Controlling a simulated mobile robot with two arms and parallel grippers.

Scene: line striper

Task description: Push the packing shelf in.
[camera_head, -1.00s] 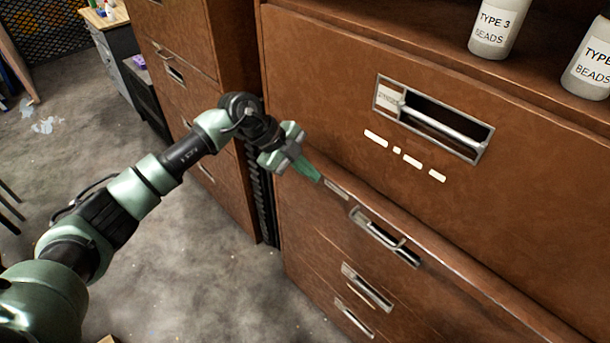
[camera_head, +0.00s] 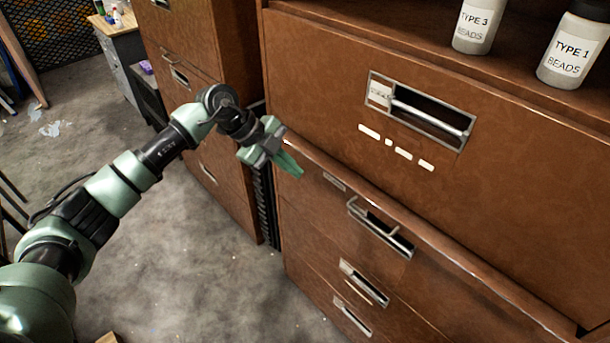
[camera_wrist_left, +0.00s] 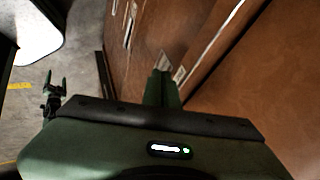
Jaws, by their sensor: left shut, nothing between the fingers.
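A brown cabinet with several drawers fills the right of the head view. One drawer (camera_head: 420,265), below the large upper front, stands out a little, with its top edge showing as a ledge; I take it to be the packing shelf, but its small label (camera_head: 334,181) is unreadable. My left gripper (camera_head: 292,168) is shut and empty at the left end of this ledge; I cannot tell whether it touches. In the left wrist view its fingers (camera_wrist_left: 162,88) point along the brown fronts. My right gripper (camera_wrist_left: 55,82) shows small at the left there, fingers apart.
The upper front has a metal handle (camera_head: 420,110) and white marks. White bead bottles (camera_head: 572,50) stand on the cabinet above. Another brown cabinet (camera_head: 190,70) stands to the left, beyond a narrow dark gap. The grey floor (camera_head: 200,260) in front is clear.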

